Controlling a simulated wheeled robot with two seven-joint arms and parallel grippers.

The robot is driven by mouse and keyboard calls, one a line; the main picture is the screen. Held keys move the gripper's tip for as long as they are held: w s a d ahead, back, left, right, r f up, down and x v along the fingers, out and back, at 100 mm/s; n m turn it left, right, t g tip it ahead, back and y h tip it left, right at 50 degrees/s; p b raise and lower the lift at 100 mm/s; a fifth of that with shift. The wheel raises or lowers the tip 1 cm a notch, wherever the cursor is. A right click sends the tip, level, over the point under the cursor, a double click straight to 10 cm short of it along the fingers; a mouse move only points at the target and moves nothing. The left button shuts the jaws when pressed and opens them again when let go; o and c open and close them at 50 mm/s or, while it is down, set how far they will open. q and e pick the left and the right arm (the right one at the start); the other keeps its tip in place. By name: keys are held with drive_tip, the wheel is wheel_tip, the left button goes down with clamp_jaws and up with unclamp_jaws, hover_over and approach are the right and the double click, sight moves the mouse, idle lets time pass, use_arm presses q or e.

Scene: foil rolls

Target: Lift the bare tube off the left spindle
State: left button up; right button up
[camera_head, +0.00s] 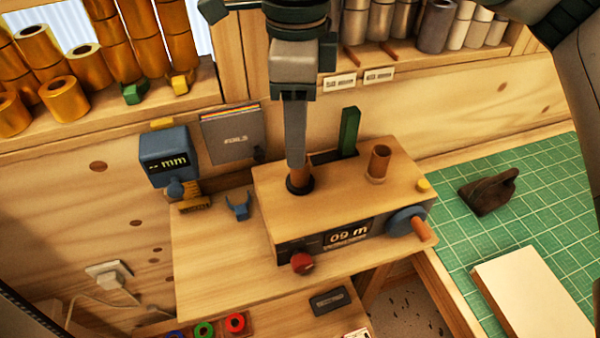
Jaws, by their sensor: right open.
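A wooden winding machine (340,190) stands on the bench with two spindle places on its top. At the left one, a short brown bare tube (301,176) stands upright in a dark ring. A second brown tube (380,160) stands at the right one. My right gripper (296,160) points straight down over the left tube, its fingers covering most of the tube's upper part. It is open; whether the fingers straddle the tube or sit in front of it cannot be told. My left gripper is out of view.
The machine carries a green upright piece (349,132), a blue crank (407,220) with an orange handle and a red knob (302,263). A blue gauge (166,153) stands left. Foil rolls (88,66) fill the back shelf. A green mat (535,200) holds a dark tool and pale block.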

drive_tip(key=shift+s+f, duration=0.1)
drive_tip(key=shift+f, duration=0.4)
drive_tip(key=shift+d+f, duration=0.2)
drive_tip(key=shift+f, duration=2.45)
drive_tip(key=c, duration=1.1)
